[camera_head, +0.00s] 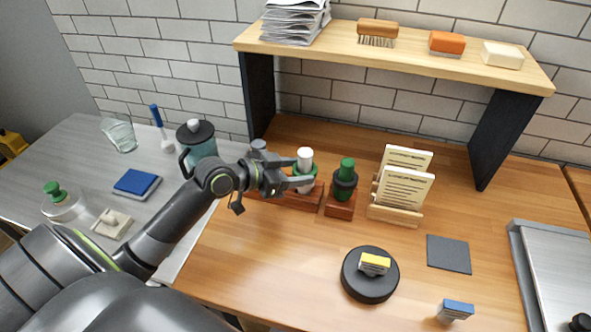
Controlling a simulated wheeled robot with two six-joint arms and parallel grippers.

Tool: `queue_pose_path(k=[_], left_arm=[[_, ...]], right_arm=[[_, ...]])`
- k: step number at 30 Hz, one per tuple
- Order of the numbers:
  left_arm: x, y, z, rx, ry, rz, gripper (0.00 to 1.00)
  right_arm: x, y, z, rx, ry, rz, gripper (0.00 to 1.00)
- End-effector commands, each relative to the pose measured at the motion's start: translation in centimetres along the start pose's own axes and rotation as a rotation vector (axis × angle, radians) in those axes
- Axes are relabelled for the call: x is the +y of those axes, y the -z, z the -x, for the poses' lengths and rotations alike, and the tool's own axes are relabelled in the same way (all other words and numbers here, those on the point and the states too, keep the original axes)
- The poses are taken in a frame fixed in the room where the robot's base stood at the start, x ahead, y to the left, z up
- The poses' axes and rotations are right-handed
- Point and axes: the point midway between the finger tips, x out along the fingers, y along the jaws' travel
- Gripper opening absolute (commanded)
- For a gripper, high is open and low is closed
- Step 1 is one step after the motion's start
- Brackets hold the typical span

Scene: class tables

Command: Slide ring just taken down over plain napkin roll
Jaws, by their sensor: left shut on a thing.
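A white napkin roll (305,155) stands upright on a wooden stand (316,200) at the middle of the table. A green ring (312,170) shows around its lower part, partly hidden by my fingers. My left gripper (302,182) comes in from the left and is shut on the green ring at the roll. How low the ring sits on the roll is hard to tell. To the right, a green roll (347,165) with a dark ring (345,180) stands on a wooden block (340,206). A grey-topped roll (258,145) shows behind my gripper. My right gripper is not in view.
A wooden card holder (393,212) with cards stands close on the right. A black round base (370,283) with a yellow-topped piece (375,263) and a dark square mat (448,254) lie in front. A shelf (400,58) spans the back. A teal jug (200,143) stands left.

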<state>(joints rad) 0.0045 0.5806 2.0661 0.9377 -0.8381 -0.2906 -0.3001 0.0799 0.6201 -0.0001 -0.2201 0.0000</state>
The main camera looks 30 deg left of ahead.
Motion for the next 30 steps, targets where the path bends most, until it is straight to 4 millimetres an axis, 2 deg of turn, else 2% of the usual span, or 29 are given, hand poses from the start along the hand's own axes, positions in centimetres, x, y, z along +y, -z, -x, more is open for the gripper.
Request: queue_pose_path(k=[1,6,17,20,30], left_arm=[[0.0,0.0,0.0,0.0,0.0,0.0,0.55],[0.0,0.0,0.0,0.0,0.0,0.0,0.76],[-0.1,-0.1,0.3,-0.001,0.001,-0.001,0.76],[-0.1,-0.2,1.1,-0.003,0.003,-0.003,0.76],[-0.1,-0.1,5.5,-0.005,0.001,-0.004,0.76]], right_arm=[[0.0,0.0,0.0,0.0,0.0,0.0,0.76],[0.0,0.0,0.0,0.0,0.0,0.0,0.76],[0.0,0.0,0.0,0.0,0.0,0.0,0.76],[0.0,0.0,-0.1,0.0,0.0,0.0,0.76],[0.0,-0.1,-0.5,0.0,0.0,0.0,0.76]])
